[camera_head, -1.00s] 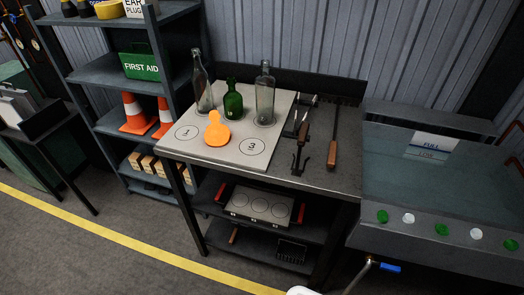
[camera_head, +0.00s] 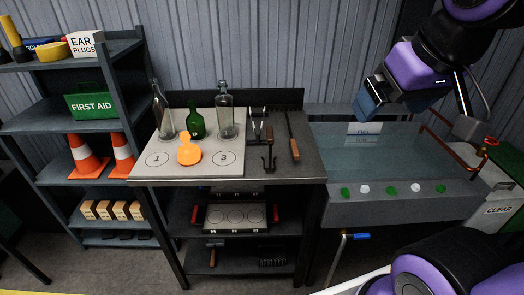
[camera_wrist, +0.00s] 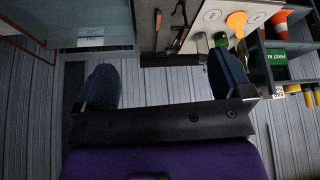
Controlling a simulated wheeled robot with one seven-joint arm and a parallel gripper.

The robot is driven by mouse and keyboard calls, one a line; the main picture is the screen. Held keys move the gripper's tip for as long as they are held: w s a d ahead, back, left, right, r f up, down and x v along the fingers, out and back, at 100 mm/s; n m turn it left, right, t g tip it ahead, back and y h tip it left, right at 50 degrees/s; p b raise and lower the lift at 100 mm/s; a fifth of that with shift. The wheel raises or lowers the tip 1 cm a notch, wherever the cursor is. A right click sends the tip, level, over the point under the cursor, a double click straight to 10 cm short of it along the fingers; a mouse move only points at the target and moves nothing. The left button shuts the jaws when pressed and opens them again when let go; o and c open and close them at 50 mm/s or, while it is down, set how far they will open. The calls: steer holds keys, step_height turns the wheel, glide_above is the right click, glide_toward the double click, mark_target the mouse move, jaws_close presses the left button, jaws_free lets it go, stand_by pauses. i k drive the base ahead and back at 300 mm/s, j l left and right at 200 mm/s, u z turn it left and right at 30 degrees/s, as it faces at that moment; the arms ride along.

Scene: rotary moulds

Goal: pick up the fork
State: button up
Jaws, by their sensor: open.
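On the dark right part of the workbench lie several slim tools. A dark tool with short prongs (camera_head: 268,162) lies near the front edge and may be the fork. Right of it lies a long thin rod with a wooden handle (camera_head: 294,149); its far end is too small to make out, so I cannot tell for sure which is the fork. My gripper (camera_head: 370,108) is open and empty, raised to the right of the tools, above the sink side. In the wrist view its two blue fingers (camera_wrist: 166,82) stand wide apart, with the tools beyond them at the top.
A pale board (camera_head: 200,170) carries an orange paddle shape (camera_head: 188,150), a green bottle (camera_head: 196,122) and two clear bottles. A water-filled sink (camera_head: 365,160) stands right of the bench. A grey shelf (camera_head: 75,125) with cones is at left. A corrugated wall closes the back.

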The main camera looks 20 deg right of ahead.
mark_target(270, 130)
steer(key=u, duration=3.7)
steer(key=z, duration=3.7)
steer(key=i+l+z, duration=0.1)
steer(key=i+z, duration=0.2)
steer(key=i, duration=0.1)
